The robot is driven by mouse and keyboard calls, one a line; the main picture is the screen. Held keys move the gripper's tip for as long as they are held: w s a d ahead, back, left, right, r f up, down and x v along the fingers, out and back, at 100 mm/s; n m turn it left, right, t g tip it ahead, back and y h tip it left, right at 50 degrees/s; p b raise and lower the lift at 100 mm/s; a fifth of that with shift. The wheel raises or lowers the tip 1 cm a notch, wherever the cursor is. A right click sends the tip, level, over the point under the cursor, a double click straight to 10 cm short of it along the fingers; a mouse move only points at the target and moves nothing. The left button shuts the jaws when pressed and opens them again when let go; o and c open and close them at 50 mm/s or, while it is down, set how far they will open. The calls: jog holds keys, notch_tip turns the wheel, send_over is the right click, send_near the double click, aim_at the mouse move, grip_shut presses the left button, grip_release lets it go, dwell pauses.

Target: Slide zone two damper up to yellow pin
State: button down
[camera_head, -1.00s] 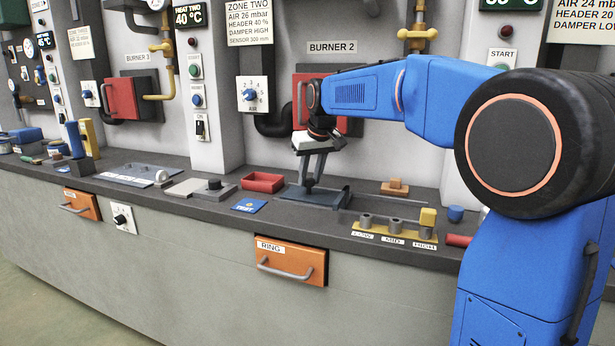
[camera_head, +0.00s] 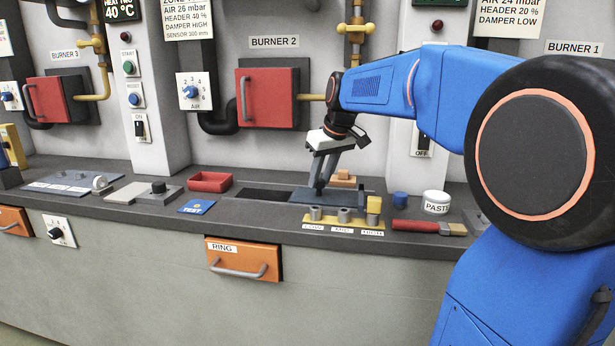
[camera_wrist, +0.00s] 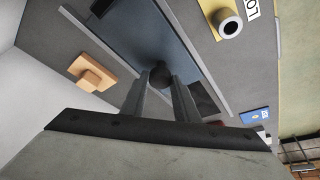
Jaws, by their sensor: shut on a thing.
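The zone two damper is a flat slate-blue plate (camera_head: 345,197) with a dark knob (camera_wrist: 160,74), lying in a slot in the bench. My gripper (camera_head: 318,187) is shut on that knob, its fingers either side of it in the wrist view. The dark slot opening (camera_head: 262,195) shows left of the plate. In front is a yellow strip (camera_head: 330,226) with grey LOW and MID pins and the yellow pin (camera_head: 374,205) at HIGH. The plate's right end looks near the yellow pin; the exact gap is unclear.
A wooden block (camera_wrist: 92,75) lies behind the slot. A red tray (camera_head: 210,182) and blue TEST card (camera_head: 197,207) are to the left. A blue cup (camera_head: 400,199), PASTE jar (camera_head: 436,203) and red-handled brush (camera_head: 420,226) are to the right.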

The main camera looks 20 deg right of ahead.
jog(key=shift+s+d, duration=0.2)
jog(key=shift+d, duration=0.1)
jog(key=c, duration=1.4)
grip_release()
jog(key=shift+r, duration=0.1)
jog(key=v, duration=1.7)
jog(key=shift+r, duration=0.1)
jog(key=s+a+f, duration=0.3)
jog(key=s+f, duration=0.5)
jog(key=f, duration=0.3)
jog(key=s+a+f+m, duration=0.1)
jog(key=s+a+f, duration=0.3)
jog(key=s+f, duration=0.4)
jog(key=s+a+f, duration=0.3)
jog(key=s+f, duration=0.5)
jog(key=f, duration=0.6)
jog(key=shift+s+a+f+m+h, duration=0.15)
jog(key=shift+s+a+m+h, duration=0.15)
jog(key=shift+s+a+m, duration=0.1)
